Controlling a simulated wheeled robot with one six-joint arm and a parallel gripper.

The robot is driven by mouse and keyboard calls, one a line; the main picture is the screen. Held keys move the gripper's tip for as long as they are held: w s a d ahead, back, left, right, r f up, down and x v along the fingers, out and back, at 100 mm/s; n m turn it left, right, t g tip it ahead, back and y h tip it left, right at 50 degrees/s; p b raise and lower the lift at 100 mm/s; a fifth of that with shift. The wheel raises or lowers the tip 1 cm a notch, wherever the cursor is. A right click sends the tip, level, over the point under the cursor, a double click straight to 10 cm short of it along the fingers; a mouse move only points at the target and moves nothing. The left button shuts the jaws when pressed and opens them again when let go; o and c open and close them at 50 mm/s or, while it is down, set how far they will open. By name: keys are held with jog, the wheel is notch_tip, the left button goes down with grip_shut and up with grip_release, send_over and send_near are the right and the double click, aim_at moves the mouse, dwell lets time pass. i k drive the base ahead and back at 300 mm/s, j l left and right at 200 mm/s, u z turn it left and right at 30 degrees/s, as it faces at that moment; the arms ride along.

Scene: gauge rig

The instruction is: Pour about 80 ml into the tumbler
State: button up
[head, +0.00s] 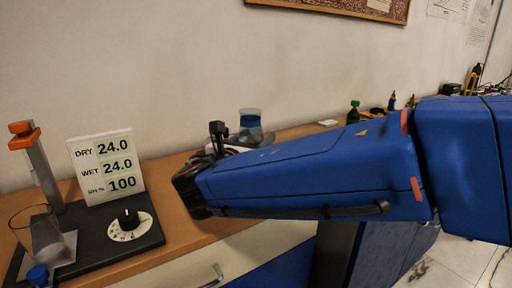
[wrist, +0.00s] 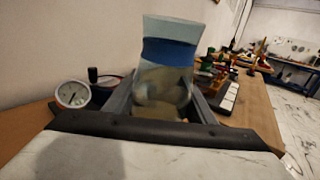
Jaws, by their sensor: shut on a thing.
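A clear glass vessel with a blue band (head: 250,122) stands out behind my blue arm in the head view. In the wrist view the same vessel (wrist: 168,52) is upright between the fingers of my gripper (wrist: 162,108), which is shut on it. Its lower part is partly hidden by the gripper, and I cannot tell whether its base touches the bench. A clear, empty-looking glass (head: 38,236) is at the far left of the head view, by the black rig base. I cannot tell for sure which of the two is the tumbler.
A sign (head: 107,167) reads dry 24.0, wet 24.0, RH 100. In front of it is a black base with a dial knob (head: 129,219). An orange-topped post (head: 38,165) and a blue cap (head: 38,275) are at left. A round gauge (wrist: 72,94) and bench clutter surround the vessel.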

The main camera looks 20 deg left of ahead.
aim_at(37, 228)
jog(key=k+j, duration=0.1)
jog(key=k, duration=0.9)
